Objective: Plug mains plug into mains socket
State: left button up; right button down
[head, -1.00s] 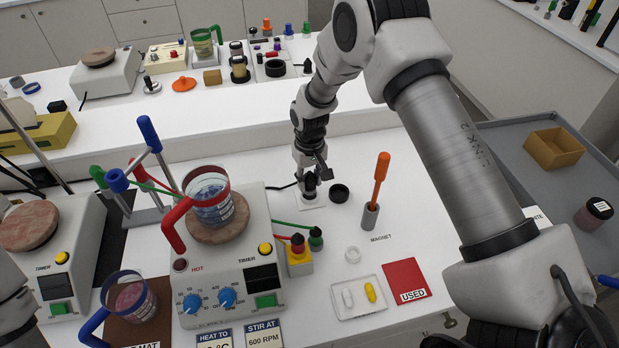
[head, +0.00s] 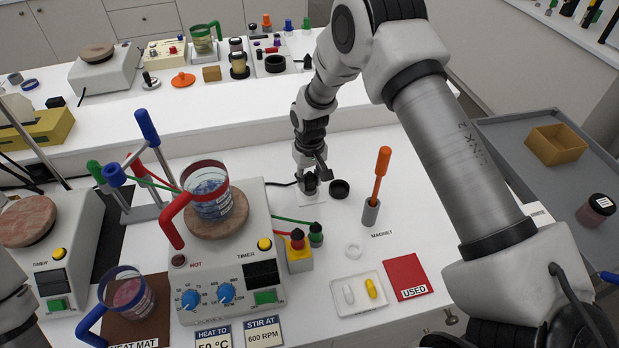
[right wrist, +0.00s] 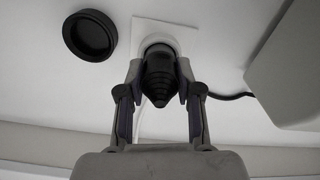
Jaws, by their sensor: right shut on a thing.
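My right gripper (right wrist: 160,92) is shut on the black ribbed mains plug (right wrist: 160,75). In the head view the right gripper (head: 312,178) points down over the bench, with the dark plug (head: 311,187) between its fingers. The mains socket is a white round fitting (right wrist: 158,40) on a square white plate (right wrist: 143,28); the plate also shows in the head view (head: 318,201). The plug's far end meets the socket's round rim; I cannot tell how deep it sits. A black cord (right wrist: 232,97) runs from beside the plug towards the hotplate. My left gripper is out of view.
An open black round cap (right wrist: 90,36) lies beside the socket plate. The stirring hotplate (head: 228,285) with a red-handled beaker (head: 210,200) stands to the left. An orange-handled magnet rod (head: 380,175) stands in a grey holder to the right. Free bench lies in front of the socket.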

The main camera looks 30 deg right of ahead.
aim_at(310, 175)
jog(key=shift+f, duration=0.3)
jog(key=c, duration=0.7)
grip_release()
jog(key=shift+r, duration=0.1)
notch_tip(310, 175, up, 12)
jog(key=shift+f, duration=0.1)
